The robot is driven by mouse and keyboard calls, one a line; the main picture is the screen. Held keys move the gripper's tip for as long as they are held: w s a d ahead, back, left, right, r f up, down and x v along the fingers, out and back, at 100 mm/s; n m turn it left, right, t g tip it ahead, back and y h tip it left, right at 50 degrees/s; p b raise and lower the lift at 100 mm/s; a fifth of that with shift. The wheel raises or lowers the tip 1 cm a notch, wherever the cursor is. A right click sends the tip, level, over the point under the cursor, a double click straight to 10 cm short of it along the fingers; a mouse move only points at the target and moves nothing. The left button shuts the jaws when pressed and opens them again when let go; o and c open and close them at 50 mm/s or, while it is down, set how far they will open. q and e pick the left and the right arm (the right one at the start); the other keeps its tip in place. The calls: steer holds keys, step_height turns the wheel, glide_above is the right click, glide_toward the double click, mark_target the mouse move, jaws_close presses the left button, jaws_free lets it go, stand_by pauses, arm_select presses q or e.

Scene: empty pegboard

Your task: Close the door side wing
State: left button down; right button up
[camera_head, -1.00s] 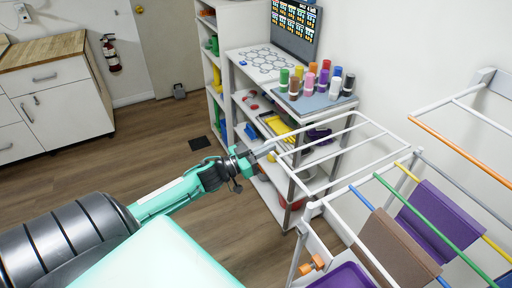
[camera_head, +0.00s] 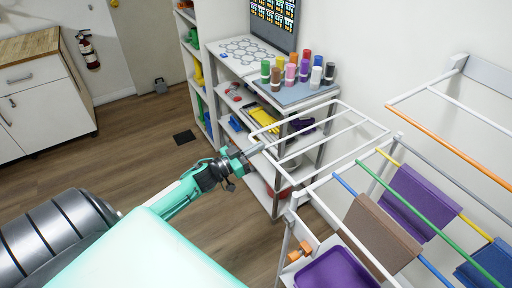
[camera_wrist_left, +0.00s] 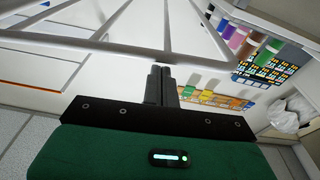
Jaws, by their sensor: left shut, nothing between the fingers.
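The drying rack's door side wing (camera_head: 295,112) is a white barred frame on the left of the rack in the head view. It sticks out from the rack toward the shelf and the door side. My left gripper (camera_head: 257,149) is shut and empty at the wing's outer left end, close to its front bar; I cannot tell whether it touches. In the left wrist view the shut fingers (camera_wrist_left: 160,84) point at the white wing bars (camera_wrist_left: 130,52), which run across behind them. My right gripper is not in view.
The rack's other wing (camera_head: 450,104) has an orange bar and is raised at the right. Brown cloth (camera_head: 378,232) and purple cloth (camera_head: 418,200) hang on the rack. A shelf with paint bottles (camera_head: 290,72) stands behind the wing. Open wooden floor (camera_head: 100,165) lies left.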

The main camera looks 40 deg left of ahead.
arm_select(q)
steer(key=shift+f, duration=0.1)
steer(key=s+d+f+n+y, duration=0.1)
steer(key=d+f+n+y, duration=0.15)
steer(key=f+n, duration=0.7)
steer(key=s+d+f+n, duration=0.2)
steer(key=d+f+n, duration=0.2)
steer(key=d, duration=0.2)
steer(key=s+d+f+n+b, duration=0.1)
steer(key=s+d+f+n, duration=0.2)
steer(key=d+f+n, duration=0.2)
steer(key=shift+s+d+g, duration=0.2)
steer(key=shift+d+g, duration=0.2)
steer(key=shift+d, duration=0.65)
steer(key=shift+n+y, duration=0.25)
